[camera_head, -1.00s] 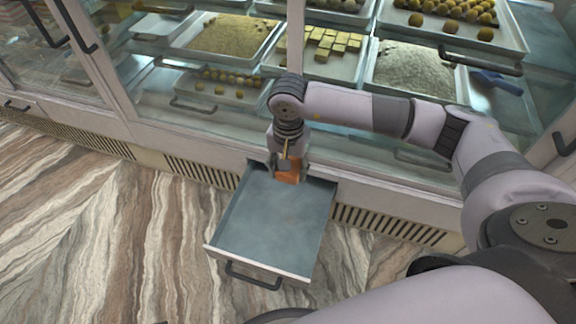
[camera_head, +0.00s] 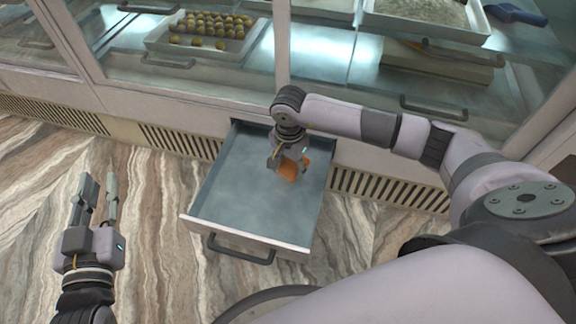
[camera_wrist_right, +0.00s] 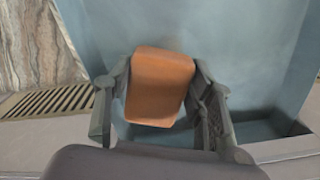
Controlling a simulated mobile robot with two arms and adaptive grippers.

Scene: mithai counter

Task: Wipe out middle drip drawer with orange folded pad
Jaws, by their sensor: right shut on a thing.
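The middle drip drawer (camera_head: 232,199) stands pulled out from the counter base, its grey-blue tray floor bare apart from the pad. My right gripper (camera_head: 289,165) reaches down into the rear right part of the drawer, shut on the orange folded pad (camera_head: 290,170). In the right wrist view the pad (camera_wrist_right: 160,88) sits between the two fingers (camera_wrist_right: 158,100), over the drawer floor (camera_wrist_right: 225,45). Whether the pad touches the floor is hard to tell. My left gripper (camera_head: 98,200) is over the marble floor left of the drawer, its fingers apart and empty.
The drawer handle (camera_head: 241,250) is at the front. Vent grilles (camera_head: 180,142) flank the drawer along the counter base. Glass cases above hold sweets on trays (camera_head: 205,45). The marble floor (camera_head: 140,180) left of the drawer is clear.

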